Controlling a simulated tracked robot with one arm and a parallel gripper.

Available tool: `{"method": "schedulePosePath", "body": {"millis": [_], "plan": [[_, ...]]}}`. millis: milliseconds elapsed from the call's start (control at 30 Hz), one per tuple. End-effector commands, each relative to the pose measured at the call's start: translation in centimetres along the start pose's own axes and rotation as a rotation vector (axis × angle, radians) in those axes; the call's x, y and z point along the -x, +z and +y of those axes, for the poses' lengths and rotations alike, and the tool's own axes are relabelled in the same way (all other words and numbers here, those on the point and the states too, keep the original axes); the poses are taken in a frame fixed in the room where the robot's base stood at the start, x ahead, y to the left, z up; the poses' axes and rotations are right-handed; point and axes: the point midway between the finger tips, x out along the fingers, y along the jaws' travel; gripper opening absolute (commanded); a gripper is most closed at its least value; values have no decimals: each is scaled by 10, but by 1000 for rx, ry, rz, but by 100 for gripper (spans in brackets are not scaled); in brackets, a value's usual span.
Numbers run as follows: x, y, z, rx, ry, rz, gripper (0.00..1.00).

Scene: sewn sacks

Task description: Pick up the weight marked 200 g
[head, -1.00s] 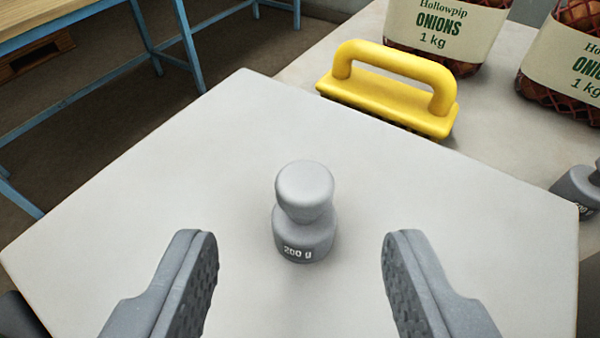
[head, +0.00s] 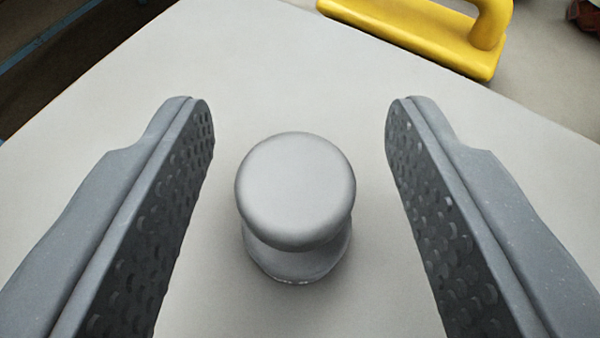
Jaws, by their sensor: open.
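The grey weight (head: 296,195) stands upright on a pale flat surface (head: 270,60), seen from above. Its round knob hides most of its base, and its 200 g marking is almost wholly hidden from this angle; it read 200 g in the earlier frame. My gripper (head: 299,105) is open, with one finger on each side of the weight. There is a clear gap between each finger and the weight, and neither touches it.
The pale surface around the weight is clear. Its far left edge drops to a dark floor. A dark red thing is cut off at the top right corner.

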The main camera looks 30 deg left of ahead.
Motion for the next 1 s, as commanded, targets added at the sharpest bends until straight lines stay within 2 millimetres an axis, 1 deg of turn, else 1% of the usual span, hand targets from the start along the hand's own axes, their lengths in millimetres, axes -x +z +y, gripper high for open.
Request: {"method": "schedulePosePath", "body": {"millis": [33, 67, 100, 167, 200, 233, 500, 667, 767, 1000], "plan": [[0, 0, 0, 0, 0, -1, 47], [0, 0, 0, 0, 0, 0, 42], [0, 0, 0, 0, 0, 0, 31], [0, 0, 0, 0, 0, -1, 14], [0, 0, 0, 0, 0, 0, 3], [0, 0, 0, 0, 0, -1, 0], [0, 0, 0, 0, 0, -1, 0], [2, -3, 0, 0, 0, 0, 0], [4, -9, 0, 0, 1, 0, 0], [13, -31, 1, 0, 2, 4, 0]]}}
